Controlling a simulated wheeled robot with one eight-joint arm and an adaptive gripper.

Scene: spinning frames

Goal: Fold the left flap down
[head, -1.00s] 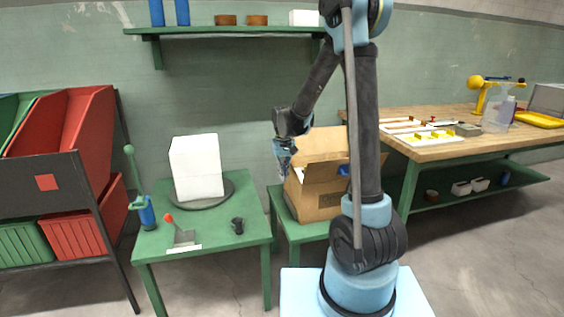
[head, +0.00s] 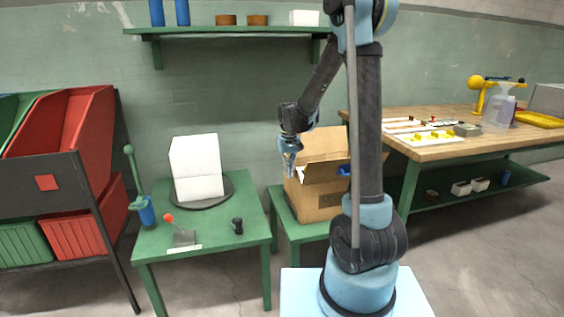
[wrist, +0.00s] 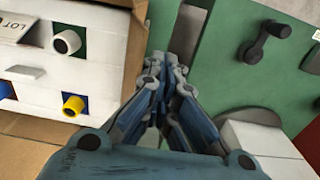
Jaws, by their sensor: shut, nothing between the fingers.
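The open cardboard box (head: 318,205) stands on a low green table behind my arm. Its back flap (head: 328,143) stands up and another flap (head: 332,166) slopes along the near side. I cannot clearly make out the left flap, as my gripper (head: 291,172) is at the box's upper left edge. In the wrist view my gripper (wrist: 166,82) is shut and empty, beside a cardboard strip (wrist: 112,75) at the box's edge. Whether the fingers touch the cardboard is unclear.
A small green table (head: 205,240) to the left carries a white block (head: 197,168) on a dark turntable, a red-knobbed lever (head: 182,235) and a black crank (head: 238,225). A wooden workbench (head: 445,150) stands at right. A shelf (head: 225,31) hangs above.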

